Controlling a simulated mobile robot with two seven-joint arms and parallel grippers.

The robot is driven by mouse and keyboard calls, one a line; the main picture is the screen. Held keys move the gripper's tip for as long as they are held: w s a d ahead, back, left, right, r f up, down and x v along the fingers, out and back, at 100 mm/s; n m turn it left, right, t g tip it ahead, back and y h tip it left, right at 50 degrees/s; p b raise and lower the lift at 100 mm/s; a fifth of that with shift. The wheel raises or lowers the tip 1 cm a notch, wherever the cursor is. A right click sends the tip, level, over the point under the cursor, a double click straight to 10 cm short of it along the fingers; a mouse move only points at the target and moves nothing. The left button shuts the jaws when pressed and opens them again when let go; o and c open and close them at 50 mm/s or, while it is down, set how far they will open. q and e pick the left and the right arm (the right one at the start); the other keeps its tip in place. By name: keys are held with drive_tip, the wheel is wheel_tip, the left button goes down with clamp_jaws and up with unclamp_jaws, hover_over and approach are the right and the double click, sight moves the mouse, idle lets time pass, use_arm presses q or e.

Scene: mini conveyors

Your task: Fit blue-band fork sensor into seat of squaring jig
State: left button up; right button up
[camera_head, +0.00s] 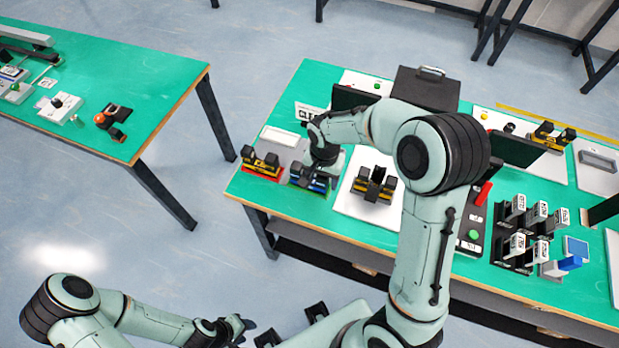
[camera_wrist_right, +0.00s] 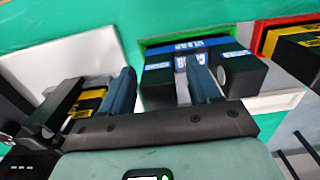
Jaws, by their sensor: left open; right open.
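The blue-band fork sensor (camera_wrist_right: 202,49), two black blocks joined by a blue-labelled bar, lies at the table's near left; in the head view (camera_head: 308,182) my right gripper (camera_head: 322,170) partly hides it. In the right wrist view my right gripper (camera_wrist_right: 164,88) is open. One finger overlaps the gap between the blocks, the other is left of the sensor; contact cannot be told. A black fixture with yellow labels (camera_head: 375,186) on a white plate stands to the right; I cannot tell whether it is the squaring jig. My left gripper (camera_head: 238,328) is open, away from the table.
A yellow-band fork sensor (camera_head: 262,164) sits in a red-edged place left of the blue-band one. A black case (camera_head: 427,88), a panel with a red lever (camera_head: 483,194) and several labelled sensors (camera_head: 520,225) occupy the table. Another green table (camera_head: 150,90) stands left.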

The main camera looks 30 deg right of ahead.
drive_tip(key=shift+f, duration=0.15)
clamp_jaws()
